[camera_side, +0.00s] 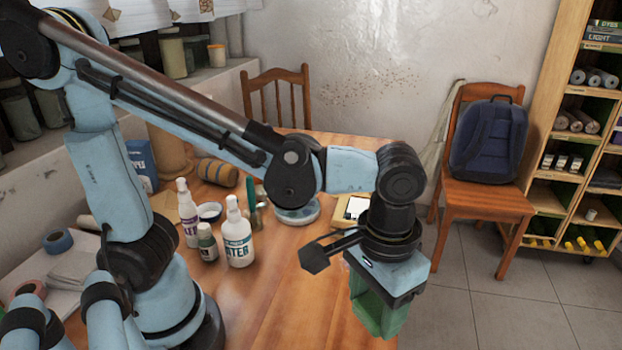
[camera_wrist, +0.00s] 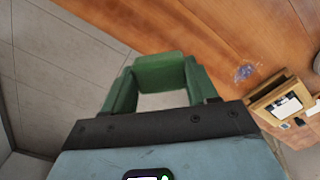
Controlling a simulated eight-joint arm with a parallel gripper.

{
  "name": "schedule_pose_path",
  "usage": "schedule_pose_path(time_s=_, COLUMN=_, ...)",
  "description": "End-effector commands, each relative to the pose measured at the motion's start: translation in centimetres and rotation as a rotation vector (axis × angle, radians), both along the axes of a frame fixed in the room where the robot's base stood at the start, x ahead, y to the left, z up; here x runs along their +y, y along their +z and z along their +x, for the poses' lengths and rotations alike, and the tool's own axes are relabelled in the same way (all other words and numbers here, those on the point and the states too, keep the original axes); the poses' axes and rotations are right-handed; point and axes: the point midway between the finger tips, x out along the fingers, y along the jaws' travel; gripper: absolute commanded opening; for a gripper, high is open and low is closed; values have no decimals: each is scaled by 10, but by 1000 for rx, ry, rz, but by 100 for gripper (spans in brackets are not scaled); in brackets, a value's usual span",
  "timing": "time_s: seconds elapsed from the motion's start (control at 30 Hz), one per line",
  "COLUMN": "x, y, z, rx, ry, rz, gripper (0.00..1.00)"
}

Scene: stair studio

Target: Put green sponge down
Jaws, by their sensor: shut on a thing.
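My gripper (camera_side: 377,322) points down at the right of the side view, in front of the table's right edge. Its green fingers also show in the wrist view (camera_wrist: 161,82). They are shut on the green sponge (camera_wrist: 159,66), a green block held between them. In the side view the sponge blends with the green fingers, so its outline is hard to tell. In the wrist view the sponge overlaps the table's edge, with floor to one side. The height above the table cannot be told.
The wooden table (camera_side: 283,285) is bare at its front. A white spray bottle (camera_side: 237,235), a small bottle (camera_side: 207,243) and another white bottle (camera_side: 188,213) stand left of centre. A framed item (camera_side: 352,209) lies behind my gripper. A chair with a backpack (camera_side: 489,140) stands beyond.

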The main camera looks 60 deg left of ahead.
Motion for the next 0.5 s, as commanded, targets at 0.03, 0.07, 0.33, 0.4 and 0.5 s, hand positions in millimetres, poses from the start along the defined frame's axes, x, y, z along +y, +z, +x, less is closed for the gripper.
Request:
schedule_pose_path(time_s=0.03, x=5, y=-5, z=6, rx=0, ry=6, rz=0, gripper=9)
schedule_pose_path(time_s=0.07, x=9, y=-8, z=10, rx=0, ry=8, rz=0, gripper=9)
schedule_pose_path(time_s=0.33, x=48, y=-42, z=52, rx=0, ry=8, rz=0, gripper=9)
schedule_pose_path(time_s=0.4, x=56, y=-50, z=62, rx=0, ry=7, rz=0, gripper=9)
schedule_pose_path(time_s=0.5, x=66, y=-58, z=73, rx=0, ry=4, rz=0, gripper=9)
